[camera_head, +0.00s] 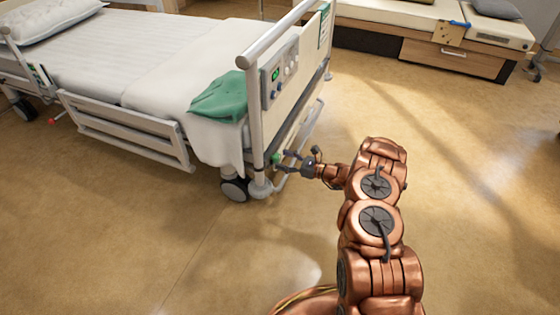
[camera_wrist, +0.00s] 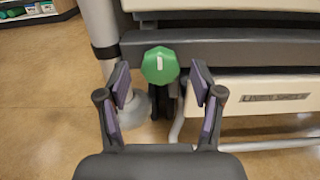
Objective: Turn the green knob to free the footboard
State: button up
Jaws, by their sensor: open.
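The green knob (camera_wrist: 160,66) shows in the wrist view as a faceted green knob with a small white mark, below a dark grey bar at the foot of the bed. In the head view the knob (camera_head: 276,159) is a small green spot low by the corner post. My gripper (camera_wrist: 160,82) is open, with one finger on each side of the knob in the picture. In the head view my gripper (camera_head: 283,161) reaches in from the right, close to the knob. The footboard (camera_head: 290,78) stands upright at the bed's end.
The bed (camera_head: 150,65) has a green cloth (camera_head: 222,98) near its foot and a castor wheel (camera_head: 234,189) below the corner. A control panel (camera_head: 280,75) is on the footboard. A bench with a drawer (camera_head: 452,54) stands behind.

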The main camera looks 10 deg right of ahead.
jog(key=shift+x, duration=0.95)
jog(key=c, duration=1.1)
